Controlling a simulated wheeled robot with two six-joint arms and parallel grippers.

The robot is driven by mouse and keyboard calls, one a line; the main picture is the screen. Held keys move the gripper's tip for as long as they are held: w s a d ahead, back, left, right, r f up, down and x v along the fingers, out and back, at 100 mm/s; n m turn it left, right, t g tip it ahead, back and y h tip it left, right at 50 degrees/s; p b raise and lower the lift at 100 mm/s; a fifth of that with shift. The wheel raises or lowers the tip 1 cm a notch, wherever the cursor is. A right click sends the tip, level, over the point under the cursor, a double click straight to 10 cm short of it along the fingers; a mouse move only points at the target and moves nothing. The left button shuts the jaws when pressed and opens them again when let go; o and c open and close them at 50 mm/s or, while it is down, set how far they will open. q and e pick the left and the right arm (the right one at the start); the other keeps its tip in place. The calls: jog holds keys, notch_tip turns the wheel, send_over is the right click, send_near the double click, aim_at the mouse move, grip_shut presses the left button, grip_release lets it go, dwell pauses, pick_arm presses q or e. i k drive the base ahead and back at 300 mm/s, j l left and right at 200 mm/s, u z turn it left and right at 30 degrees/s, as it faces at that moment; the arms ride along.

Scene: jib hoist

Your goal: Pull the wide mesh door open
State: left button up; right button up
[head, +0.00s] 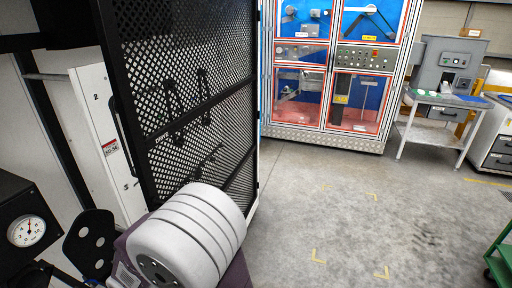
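The wide mesh door (185,60) stands at the left of the head view, upright, with a black frame and black diamond mesh. A crossbar runs over its middle. A dark upright handle (121,127) shows at its near left edge. The door's near edge is beside a white panel (98,128) with a red-and-white label. I cannot tell whether the door is ajar. Dark long shapes show at the mesh; I cannot tell which side they are on. Neither of my grippers can be made out in this view.
A white ribbed cylinder (195,235) on a purple base hides the door's lower near part. A dial gauge (27,231) is at the lower left. Clear concrete floor (330,210) lies right of the door. A glazed cabinet (330,65), workbench (440,99) and green cart (502,260) stand beyond.

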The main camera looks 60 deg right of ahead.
aim_at(139, 146)
jog(key=z, duration=2.05)
